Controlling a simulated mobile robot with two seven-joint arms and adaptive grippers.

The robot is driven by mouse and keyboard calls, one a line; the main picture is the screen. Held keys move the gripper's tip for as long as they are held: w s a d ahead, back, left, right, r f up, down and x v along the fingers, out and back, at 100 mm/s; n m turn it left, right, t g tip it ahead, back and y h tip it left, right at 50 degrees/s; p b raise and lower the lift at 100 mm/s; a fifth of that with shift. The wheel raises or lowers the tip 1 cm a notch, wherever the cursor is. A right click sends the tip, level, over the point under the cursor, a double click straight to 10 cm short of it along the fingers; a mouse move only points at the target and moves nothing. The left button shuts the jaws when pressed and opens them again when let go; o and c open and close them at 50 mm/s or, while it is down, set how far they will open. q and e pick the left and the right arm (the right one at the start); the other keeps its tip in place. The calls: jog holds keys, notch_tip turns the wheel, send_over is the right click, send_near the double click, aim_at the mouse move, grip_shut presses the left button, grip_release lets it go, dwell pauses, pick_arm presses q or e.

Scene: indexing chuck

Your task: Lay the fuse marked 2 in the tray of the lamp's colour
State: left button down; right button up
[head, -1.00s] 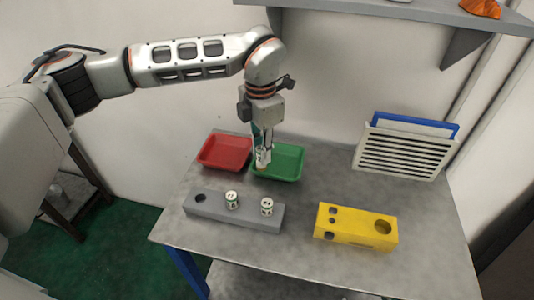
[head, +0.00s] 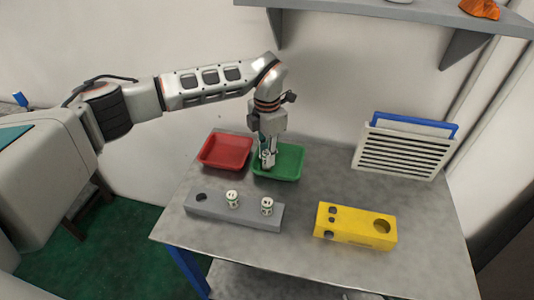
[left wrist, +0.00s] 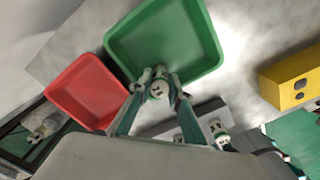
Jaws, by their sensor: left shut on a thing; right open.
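My left gripper (head: 268,162) is shut on a small white fuse (left wrist: 158,88) with dark marks, whose number I cannot read. It holds the fuse low over the left part of the green tray (head: 290,176); whether it touches the tray floor I cannot tell. The green tray also shows in the left wrist view (left wrist: 205,45). The red tray (head: 224,153) is empty beside it, on its left. Two more white fuses, one in the middle (head: 232,198) and one at the right (head: 267,206), stand in the grey block (head: 250,217). I cannot make out a lit lamp.
The grey block's left hole (head: 200,197) is empty. A yellow block (head: 355,228) with several holes stands at the front right. A white louvred panel (head: 398,152) with a blue frame leans at the back right. A shelf (head: 390,12) hangs above.

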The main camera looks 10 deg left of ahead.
pick_arm(q)
jog(key=c, duration=1.9)
grip_release()
jog(key=shift+f, duration=0.1)
jog(key=shift+r, duration=3.95)
jog(key=shift+s, duration=0.1)
